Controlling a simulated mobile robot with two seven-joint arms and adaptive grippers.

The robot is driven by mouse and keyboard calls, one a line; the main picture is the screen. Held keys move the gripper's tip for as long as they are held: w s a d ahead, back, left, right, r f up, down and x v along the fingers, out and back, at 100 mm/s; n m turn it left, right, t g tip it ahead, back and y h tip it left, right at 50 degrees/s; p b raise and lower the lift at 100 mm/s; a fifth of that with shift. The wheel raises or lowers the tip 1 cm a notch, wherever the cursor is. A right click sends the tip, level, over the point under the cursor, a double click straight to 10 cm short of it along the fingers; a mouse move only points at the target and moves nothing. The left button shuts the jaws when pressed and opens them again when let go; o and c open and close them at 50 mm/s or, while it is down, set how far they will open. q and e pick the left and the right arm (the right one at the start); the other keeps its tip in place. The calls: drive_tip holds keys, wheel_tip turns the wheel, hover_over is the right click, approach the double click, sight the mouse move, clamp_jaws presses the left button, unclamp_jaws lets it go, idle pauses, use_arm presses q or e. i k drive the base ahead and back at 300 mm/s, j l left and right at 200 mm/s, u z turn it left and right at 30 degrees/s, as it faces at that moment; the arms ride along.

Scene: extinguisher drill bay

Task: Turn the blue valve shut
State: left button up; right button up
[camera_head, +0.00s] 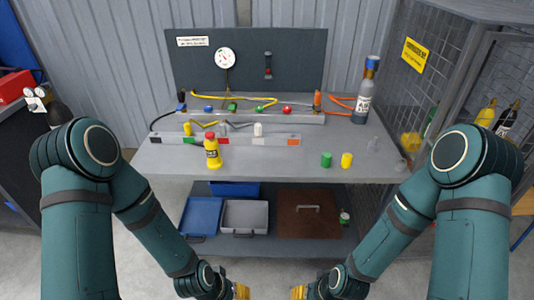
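A small blue valve knob (208,109) sits on the grey manifold rail (258,117) at the back of the bench. Green (232,108) and red (286,109) knobs sit to its right on the same rail. The blue knob's turn position is too small to tell. My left gripper (241,291) and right gripper (299,292) show only as yellowish parts at the bottom edge. Both are low in front of the bench, far from the valve. Their fingertips are cut off, so opening and contents are hidden.
A yellow bottle (212,152) stands on the bench in front of the manifold. Green (326,160) and yellow (346,160) cylinders stand to the right, and a grey cylinder (364,95) at the back right. Hoses run along the rail. The bench's front middle is clear.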

sight(208, 108)
drive_tip(key=i+j+z, duration=0.2)
drive_tip(key=j, duration=0.2)
drive_tip(key=j+z, duration=0.25)
drive_tip(key=j, duration=0.15)
drive_tip(key=i+j+z, duration=0.2)
drive_tip(key=j, duration=0.25)
drive_tip(key=k, duration=0.05)
